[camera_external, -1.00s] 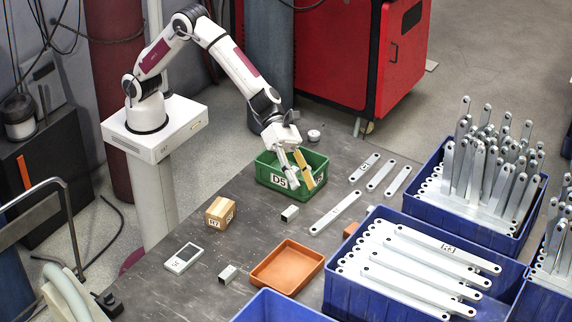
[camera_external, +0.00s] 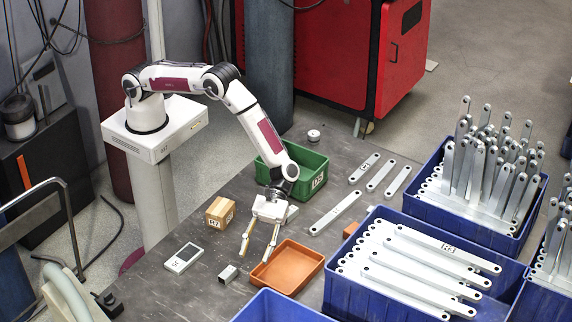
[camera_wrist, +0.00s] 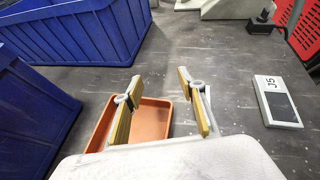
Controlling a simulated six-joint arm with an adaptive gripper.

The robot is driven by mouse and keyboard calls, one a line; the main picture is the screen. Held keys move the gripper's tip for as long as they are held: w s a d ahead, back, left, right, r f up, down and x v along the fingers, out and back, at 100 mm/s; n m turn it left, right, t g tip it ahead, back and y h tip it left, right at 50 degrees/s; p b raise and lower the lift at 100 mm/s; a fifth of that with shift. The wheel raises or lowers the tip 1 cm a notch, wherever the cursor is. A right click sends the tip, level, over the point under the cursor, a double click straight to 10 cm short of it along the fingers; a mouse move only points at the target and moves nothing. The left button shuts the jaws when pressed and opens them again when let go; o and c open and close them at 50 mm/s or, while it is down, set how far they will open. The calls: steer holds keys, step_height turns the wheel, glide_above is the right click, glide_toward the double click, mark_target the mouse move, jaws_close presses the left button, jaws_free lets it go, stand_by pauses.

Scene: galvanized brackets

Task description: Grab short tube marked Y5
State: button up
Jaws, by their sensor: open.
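Two short metal tubes show in the external view. One short tube (camera_external: 228,274) lies on the table left of the orange tray. The other short tube (camera_external: 292,213) lies behind my gripper and is partly hidden by it. I cannot read a Y5 mark on either. My gripper (camera_external: 257,252) is open and empty, pointing down above the table, between the wooden block and the orange tray. In the wrist view my gripper (camera_wrist: 158,88) has its fingers apart with nothing between them. I make out no short tube in that view.
The orange tray (camera_external: 262,278) is close to the gripper's right. A wooden block (camera_external: 219,213), a flat device (camera_external: 184,258) marked J5 in the wrist view (camera_wrist: 278,101), and a green bin (camera_external: 316,182) stand around. Blue crates (camera_external: 345,296) of metal bars fill the right.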

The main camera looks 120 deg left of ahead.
mark_target(221, 280)
steer(key=s+f+m+g, duration=0.1)
steer(key=s+f, duration=0.1)
steer(key=s+f+m+g, duration=0.1)
steer(key=s+f, duration=0.1)
steer(key=s+f+m+g, duration=0.1)
steer(key=s+f, duration=0.1)
steer(key=shift+d+f+m+h, duration=0.3)
steer(key=shift+f+m, duration=0.05)
steer(key=shift+m, duration=0.05)
steer(key=shift+s+a+f, duration=0.1)
steer(key=shift+s+f, duration=0.1)
steer(key=shift+s, duration=0.1)
steer(key=shift+x, duration=1.3)
steer(key=shift+s, duration=0.1)
steer(key=d, duration=0.1)
steer(key=d+f, duration=0.1)
steer(key=d, duration=0.1)
steer(key=shift+s+d+f, duration=0.1)
steer(key=shift+s+f, duration=0.05)
steer(key=shift+s, duration=0.25)
steer(key=shift+x, duration=0.85)
